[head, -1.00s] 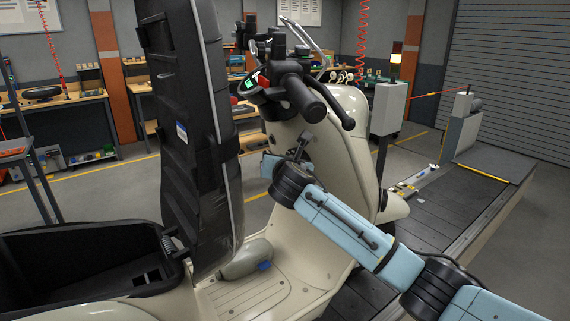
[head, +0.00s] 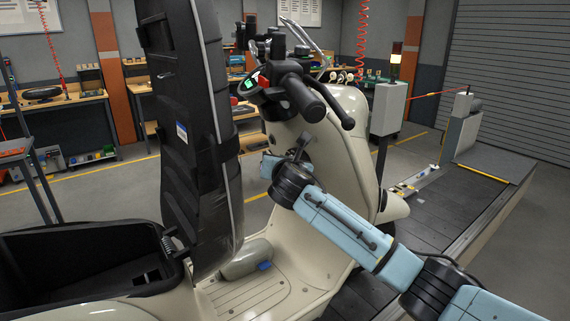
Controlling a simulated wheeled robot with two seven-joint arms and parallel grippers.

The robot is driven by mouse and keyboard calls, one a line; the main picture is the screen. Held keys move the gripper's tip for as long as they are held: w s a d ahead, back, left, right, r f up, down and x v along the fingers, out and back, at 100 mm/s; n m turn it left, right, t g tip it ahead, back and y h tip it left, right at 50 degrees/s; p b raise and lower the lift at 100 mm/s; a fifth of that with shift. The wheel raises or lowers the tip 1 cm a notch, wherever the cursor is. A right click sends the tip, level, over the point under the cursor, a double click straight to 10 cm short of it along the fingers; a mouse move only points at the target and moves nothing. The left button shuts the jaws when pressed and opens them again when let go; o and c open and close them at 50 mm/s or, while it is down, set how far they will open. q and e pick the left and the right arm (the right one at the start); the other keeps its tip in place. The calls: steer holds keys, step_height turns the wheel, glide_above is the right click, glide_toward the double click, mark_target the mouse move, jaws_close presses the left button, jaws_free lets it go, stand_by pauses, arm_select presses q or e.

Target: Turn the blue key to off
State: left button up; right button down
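A cream scooter (head: 345,125) stands with its handlebar at the upper middle and its black seat (head: 180,110) raised. My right arm comes in from the lower right. My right gripper (head: 303,145) is at the inner side of the scooter's front shield, below the handlebar. Its dark fingers are small and partly hidden by its own wrist, so I cannot tell whether they are open or shut. I cannot make out the blue key; the area around the fingers is largely covered by the gripper. My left gripper is not in view.
A grey-green bottle-like object (head: 245,259) with a blue end lies on the scooter's footboard (head: 245,297). The open black storage bin (head: 75,262) is at the lower left. Workbenches stand along the back wall.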

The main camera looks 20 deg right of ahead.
steer(key=shift+a+f, duration=0.1)
steer(key=shift+f, duration=0.9)
stand_by(0.3)
steer(key=r+p+v, duration=0.1)
steer(key=p+v, duration=0.7)
steer(key=p, duration=0.1)
steer(key=shift+r, duration=0.3)
stand_by(0.6)
